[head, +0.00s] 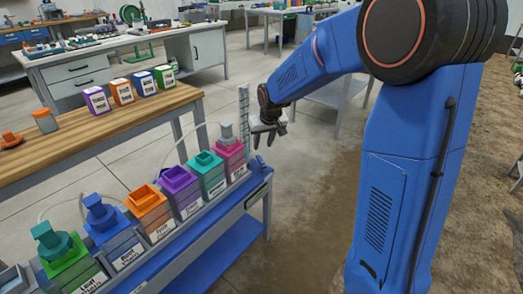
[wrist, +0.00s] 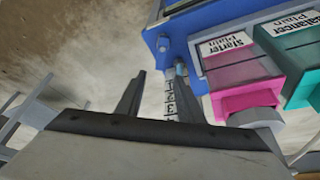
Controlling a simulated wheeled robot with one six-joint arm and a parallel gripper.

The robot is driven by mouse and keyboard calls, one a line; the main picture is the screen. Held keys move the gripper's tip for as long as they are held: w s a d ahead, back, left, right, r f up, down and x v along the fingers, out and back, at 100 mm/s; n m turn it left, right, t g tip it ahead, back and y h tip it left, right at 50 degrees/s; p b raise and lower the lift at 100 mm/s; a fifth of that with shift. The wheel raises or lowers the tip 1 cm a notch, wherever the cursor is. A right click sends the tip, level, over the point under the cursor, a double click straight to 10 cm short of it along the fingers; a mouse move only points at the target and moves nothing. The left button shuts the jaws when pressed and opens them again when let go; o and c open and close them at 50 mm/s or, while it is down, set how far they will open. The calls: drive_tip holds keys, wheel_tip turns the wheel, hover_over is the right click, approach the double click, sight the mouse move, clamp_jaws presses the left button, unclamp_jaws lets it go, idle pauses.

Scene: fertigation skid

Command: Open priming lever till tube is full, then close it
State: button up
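A tall, narrow graduated tube (head: 243,118) stands upright at the right end of the blue skid; its markings also show between my fingers in the wrist view (wrist: 171,100). I cannot tell the liquid level in it. A small blue piece (head: 260,164) on the skid's end, below the tube, looks like the priming lever; its position is too small to read. My gripper (head: 268,132) is to the right of the tube and above the skid's end. In the wrist view its two fingers (wrist: 160,72) are apart with nothing held between them.
A row of coloured tanks, including a pink one (head: 229,160) and a teal one (head: 207,173), fills the skid (head: 228,212) left of the tube. A wooden bench (head: 90,125) with labelled boxes stands behind. Floor right of the skid is clear.

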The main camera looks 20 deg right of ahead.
drive_tip(key=v, duration=0.8)
drive_tip(key=shift+r, duration=0.2)
drive_tip(key=shift+s, duration=0.1)
